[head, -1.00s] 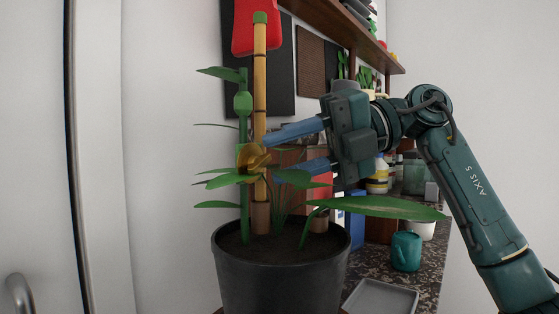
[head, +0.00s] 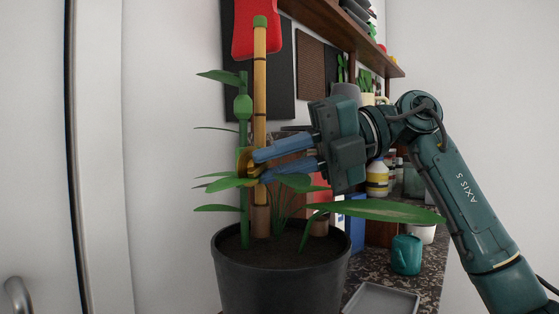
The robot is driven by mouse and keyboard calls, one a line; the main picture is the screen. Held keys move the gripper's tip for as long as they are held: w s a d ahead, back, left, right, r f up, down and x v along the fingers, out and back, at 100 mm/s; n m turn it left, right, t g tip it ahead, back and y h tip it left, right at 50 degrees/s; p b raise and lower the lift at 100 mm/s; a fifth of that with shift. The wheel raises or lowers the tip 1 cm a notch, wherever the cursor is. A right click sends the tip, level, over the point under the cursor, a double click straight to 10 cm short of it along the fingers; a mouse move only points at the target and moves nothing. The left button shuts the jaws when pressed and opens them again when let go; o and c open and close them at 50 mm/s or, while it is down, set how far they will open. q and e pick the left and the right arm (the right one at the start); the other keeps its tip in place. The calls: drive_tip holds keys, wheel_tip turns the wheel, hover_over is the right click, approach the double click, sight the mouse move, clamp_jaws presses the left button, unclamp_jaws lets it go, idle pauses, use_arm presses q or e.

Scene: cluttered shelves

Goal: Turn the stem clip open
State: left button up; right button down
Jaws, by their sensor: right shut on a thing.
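The stake and stem stand upright in the dark pot (head: 280,275). My left gripper is not in view.
A long leaf (head: 375,213) stretches right below my gripper. A wooden shelf (head: 345,35) hangs above. The space left of the plant is clear.

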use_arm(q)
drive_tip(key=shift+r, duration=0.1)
use_arm(e)
drive_tip(key=shift+r, duration=0.1)
use_arm(q)
drive_tip(key=shift+p, duration=0.45)
use_arm(e)
drive_tip(key=shift+r, duration=0.1)
use_arm(q)
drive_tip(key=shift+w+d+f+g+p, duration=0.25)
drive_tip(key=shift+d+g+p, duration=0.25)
drive_tip(key=shift+p, duration=0.7)
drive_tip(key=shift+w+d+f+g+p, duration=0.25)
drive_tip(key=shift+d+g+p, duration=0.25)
drive_tip(key=shift+p, duration=0.7)
use_arm(e)
drive_tip(key=shift+s+a+r+n+t+h, duration=0.15)
drive_tip(key=shift+s+n+t+h, duration=0.05)
drive_tip(key=shift+n+t+h, duration=0.8)
drive_tip(key=shift+s+a+r+n+t+h, duration=0.1)
drive_tip(key=shift+s+n+t+h, duration=0.05)
drive_tip(key=shift+n+t+h, duration=0.85)
drive_tip(key=shift+s+a+r+n+t+h, duration=0.2)
drive_tip(key=shift+n+t+h, duration=0.6)
drive_tip(key=shift+t+h, duration=0.4)
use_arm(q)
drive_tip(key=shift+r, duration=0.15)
